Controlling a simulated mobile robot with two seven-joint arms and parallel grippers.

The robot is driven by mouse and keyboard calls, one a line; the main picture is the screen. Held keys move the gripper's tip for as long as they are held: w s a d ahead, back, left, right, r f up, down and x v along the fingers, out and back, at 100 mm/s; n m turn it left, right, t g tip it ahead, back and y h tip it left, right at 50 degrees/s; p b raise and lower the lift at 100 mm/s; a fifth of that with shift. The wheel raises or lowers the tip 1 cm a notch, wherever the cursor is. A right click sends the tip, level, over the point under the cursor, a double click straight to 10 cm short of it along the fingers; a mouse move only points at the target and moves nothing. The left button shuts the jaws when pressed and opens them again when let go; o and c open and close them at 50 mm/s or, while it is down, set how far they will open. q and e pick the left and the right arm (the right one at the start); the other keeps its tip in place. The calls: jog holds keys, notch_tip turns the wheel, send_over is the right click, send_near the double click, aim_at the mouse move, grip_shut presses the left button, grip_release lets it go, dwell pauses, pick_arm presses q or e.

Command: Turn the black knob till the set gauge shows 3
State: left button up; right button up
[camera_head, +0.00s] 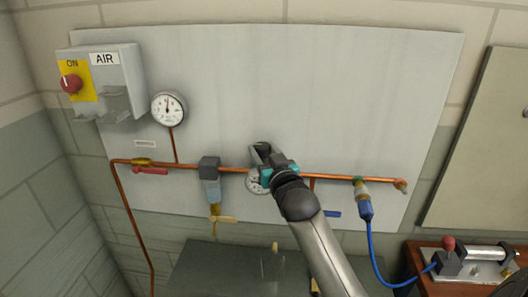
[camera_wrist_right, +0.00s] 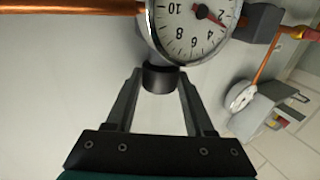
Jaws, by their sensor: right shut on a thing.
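The black knob (camera_wrist_right: 160,79) sits between the two fingers of my right gripper (camera_wrist_right: 160,76) in the right wrist view, and the gripper is shut on it. The set gauge (camera_wrist_right: 190,30) is just above the knob there, cut off by the top edge. Its red needle points between 2 and 4; the exact value is hard to read. In the head view my right gripper (camera_head: 268,158) is at the copper pipe and partly covers the set gauge (camera_head: 252,183). The knob is hard to make out there. My left gripper is not in view.
A second gauge (camera_head: 168,108) stands higher on the grey panel, beside the AIR box (camera_head: 105,82) with its red switch. A copper pipe (camera_head: 225,169) carries a red-handled valve (camera_head: 150,170), a filter unit (camera_head: 210,180) and a blue hose (camera_head: 372,245). The upper panel is clear.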

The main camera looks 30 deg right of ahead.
grip_shut()
jog(key=shift+m+h, duration=0.3)
jog(key=shift+h, duration=0.2)
jog(key=shift+a+m+g+h, duration=0.1)
jog(key=shift+m+g+h, duration=0.3)
jog(key=shift+h, duration=0.2)
jog(key=shift+m+g+h+b, duration=0.5)
jog(key=shift+m+h, duration=0.3)
jog(key=shift+h, duration=0.3)
jog(key=shift+r, duration=0.1)
jog(key=o, duration=0.7)
grip_release()
jog(key=shift+o, duration=0.2)
